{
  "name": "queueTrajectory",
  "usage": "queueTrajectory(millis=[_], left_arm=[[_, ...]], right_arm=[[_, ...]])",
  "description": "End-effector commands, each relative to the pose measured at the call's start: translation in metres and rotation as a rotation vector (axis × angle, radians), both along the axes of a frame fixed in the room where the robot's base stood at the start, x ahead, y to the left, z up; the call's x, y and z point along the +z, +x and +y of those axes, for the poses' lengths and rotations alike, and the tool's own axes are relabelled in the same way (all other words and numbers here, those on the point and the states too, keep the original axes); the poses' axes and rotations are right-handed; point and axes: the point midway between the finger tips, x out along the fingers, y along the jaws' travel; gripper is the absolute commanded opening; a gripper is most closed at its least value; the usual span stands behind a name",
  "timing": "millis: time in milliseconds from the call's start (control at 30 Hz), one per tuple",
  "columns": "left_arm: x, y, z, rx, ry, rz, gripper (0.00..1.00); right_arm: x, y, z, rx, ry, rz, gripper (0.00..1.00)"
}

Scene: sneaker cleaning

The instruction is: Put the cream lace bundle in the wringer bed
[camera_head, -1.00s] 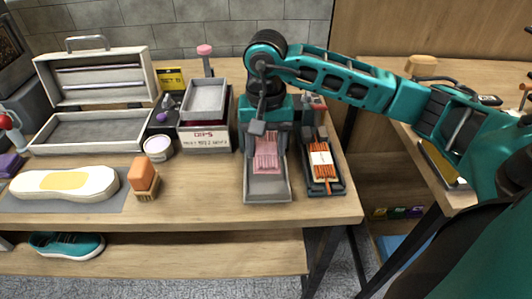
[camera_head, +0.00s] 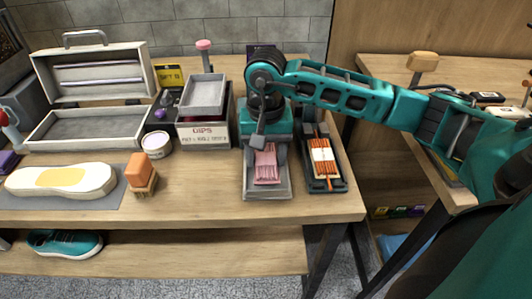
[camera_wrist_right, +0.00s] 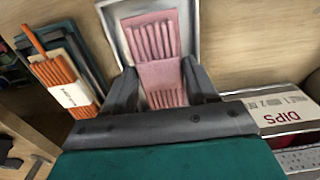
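A pink lace bundle with a band (camera_head: 267,168) is over or in a long grey tray-like bed (camera_head: 267,193) near the table's front right. No plainly cream bundle shows; I cannot tell if this pink one is it. My right gripper (camera_head: 259,143) points down at the bundle's far end. In the right wrist view its fingers (camera_wrist_right: 162,78) stand on either side of the pink bundle (camera_wrist_right: 158,72), close against its band, and appear shut on it. The bed's pale walls (camera_wrist_right: 113,22) frame the bundle there. The bundle's end under the gripper is hidden. My left gripper is out of view.
An orange lace bundle with a white band (camera_head: 321,155) lies in a dark tray (camera_head: 327,186) just right of the bed. A DIPS box (camera_head: 204,135), a brush (camera_head: 141,175) and an open case (camera_head: 88,130) stand to the left. Bare tabletop lies in front.

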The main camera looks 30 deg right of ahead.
Motion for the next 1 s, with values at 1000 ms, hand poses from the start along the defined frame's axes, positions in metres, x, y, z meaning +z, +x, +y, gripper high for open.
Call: queueTrajectory(millis=[1000], left_arm=[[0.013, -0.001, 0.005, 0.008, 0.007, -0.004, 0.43]], right_arm=[[0.114, 0.001, 0.000, 0.001, -0.001, -0.005, 0.80]])
